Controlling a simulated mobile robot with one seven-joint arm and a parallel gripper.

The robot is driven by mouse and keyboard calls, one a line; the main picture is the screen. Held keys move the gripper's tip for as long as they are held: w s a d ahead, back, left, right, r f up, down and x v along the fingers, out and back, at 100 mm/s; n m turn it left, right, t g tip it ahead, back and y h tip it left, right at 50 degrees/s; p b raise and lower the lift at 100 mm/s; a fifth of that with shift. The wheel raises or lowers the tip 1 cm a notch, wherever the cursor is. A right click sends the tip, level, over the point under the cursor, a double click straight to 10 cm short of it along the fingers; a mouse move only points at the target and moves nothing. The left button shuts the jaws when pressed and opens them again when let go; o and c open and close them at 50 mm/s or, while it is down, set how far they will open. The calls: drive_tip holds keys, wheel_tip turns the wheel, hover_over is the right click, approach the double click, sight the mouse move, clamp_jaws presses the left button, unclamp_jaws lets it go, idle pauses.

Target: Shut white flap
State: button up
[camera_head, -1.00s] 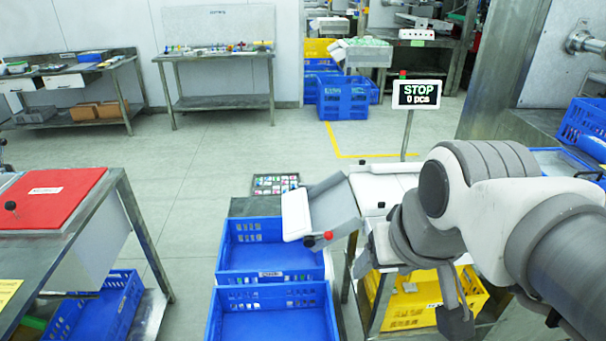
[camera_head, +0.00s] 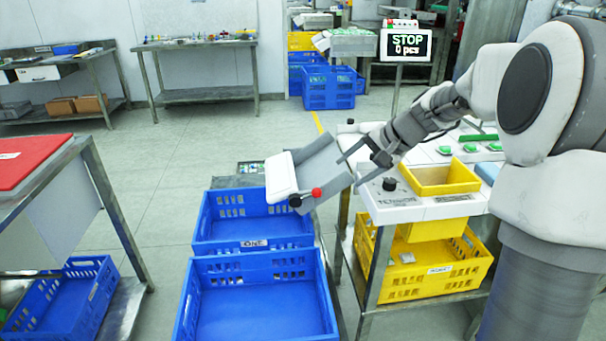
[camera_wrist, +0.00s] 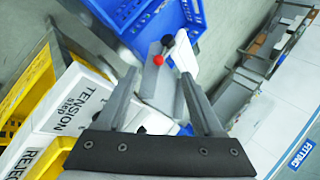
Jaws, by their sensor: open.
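The white flap (camera_head: 281,178) is a pale panel at the outer, left end of a grey chute (camera_head: 325,165), tilted, above the blue crates. A red ball knob (camera_head: 316,192) and a black knob (camera_head: 295,201) sit at its near edge. In the wrist view the flap (camera_wrist: 184,58) shows past the red knob (camera_wrist: 158,60) and black knob (camera_wrist: 167,40). My gripper (camera_head: 348,171) is open and empty at the chute's right end. In the wrist view my gripper (camera_wrist: 158,82) has the chute and red knob ahead between its fingers. I cannot tell whether they touch the chute.
Blue crates (camera_head: 260,262) stand below the chute. The white machine top holds a black dial (camera_head: 389,184) and a yellow tray (camera_head: 438,176), with a yellow crate (camera_head: 425,270) underneath. A sign reading STOP, 0 pcs (camera_head: 405,45) stands behind.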

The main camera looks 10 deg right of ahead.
sight(319, 191)
drive_tip(key=shift+m+t+y, duration=0.3)
drive_tip(key=shift+m+t, duration=0.2)
drive_tip(key=shift+m, duration=0.3)
drive_tip(key=d+b+x, duration=0.1)
drive_tip(key=x, duration=0.5)
drive_tip(key=w+d+b+x, duration=0.1)
drive_tip(key=b+x, duration=0.1)
drive_tip(key=x, duration=0.5)
drive_tip(key=w+d+f+b+x, duration=0.1)
drive_tip(key=d+b+x, duration=0.1)
drive_tip(key=x, duration=0.5)
drive_tip(key=shift+w, duration=0.15)
clamp_jaws()
